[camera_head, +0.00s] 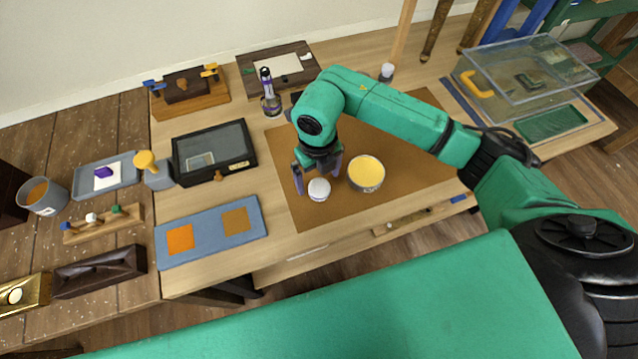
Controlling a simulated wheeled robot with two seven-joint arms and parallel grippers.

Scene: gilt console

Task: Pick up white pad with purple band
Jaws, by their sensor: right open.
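A white, rounded piece (319,187) stands on the brown mat, its lower part shaded; I cannot make out a purple band on it. My right gripper (318,181) is open and points down, with its fingers to either side of this piece. I cannot tell whether they touch it. A flat white pad with a purple patch (105,177) lies in a grey-blue tray (83,184) at the far left, well away from the gripper. My left gripper is not in view.
A bowl with yellow contents (367,174) stands on the brown mat (310,215), close to the right of the gripper. A dark-framed box (213,150) and a purple-labelled bottle (270,98) are to the left and behind. A clear case (530,75) stands at right. The mat's front left is clear.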

